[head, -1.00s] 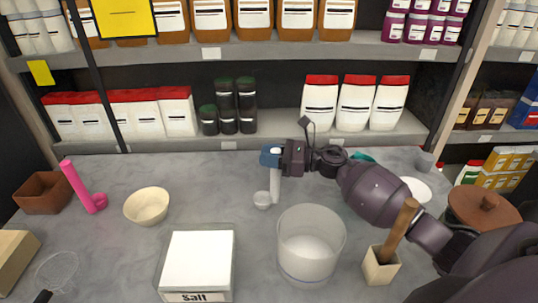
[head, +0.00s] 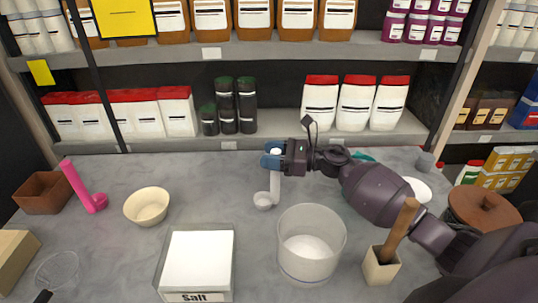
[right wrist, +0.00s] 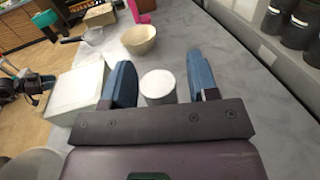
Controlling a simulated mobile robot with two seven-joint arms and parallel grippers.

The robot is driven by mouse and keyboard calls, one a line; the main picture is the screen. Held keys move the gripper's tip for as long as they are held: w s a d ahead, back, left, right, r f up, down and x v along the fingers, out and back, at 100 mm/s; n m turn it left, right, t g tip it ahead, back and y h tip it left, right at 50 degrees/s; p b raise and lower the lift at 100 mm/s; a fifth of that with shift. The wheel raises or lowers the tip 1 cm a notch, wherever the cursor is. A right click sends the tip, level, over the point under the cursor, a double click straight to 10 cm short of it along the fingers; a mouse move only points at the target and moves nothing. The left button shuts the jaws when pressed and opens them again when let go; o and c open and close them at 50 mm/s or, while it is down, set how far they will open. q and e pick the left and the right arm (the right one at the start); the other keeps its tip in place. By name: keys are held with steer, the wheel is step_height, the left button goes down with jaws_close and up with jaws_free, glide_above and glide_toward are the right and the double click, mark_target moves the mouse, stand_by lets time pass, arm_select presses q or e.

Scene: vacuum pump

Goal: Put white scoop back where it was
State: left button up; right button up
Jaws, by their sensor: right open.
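The white scoop (head: 275,188) stands upright on the grey counter, its small round bowl at the bottom and its handle pointing up. My right gripper (head: 273,158) is open at the top of the handle, with its blue fingers on either side. In the right wrist view the round white end of the scoop (right wrist: 158,86) shows between the two spread fingers (right wrist: 160,76), with gaps on both sides. A dark mechanical shape at the left edge of that view may be my left gripper (right wrist: 34,86); its jaws cannot be made out.
A clear container (head: 311,245) stands close in front, right of the scoop. A salt box (head: 197,262) is front left. A cream bowl (head: 147,206) and pink scoop (head: 80,186) stand left. A holder with a wooden handle (head: 381,268) is right. Shelves close off the back.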

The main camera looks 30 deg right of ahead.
steer(key=b+v, duration=0.1)
steer(key=v, duration=0.6)
steer(key=shift+b, duration=0.3)
steer(key=shift+f, duration=0.1)
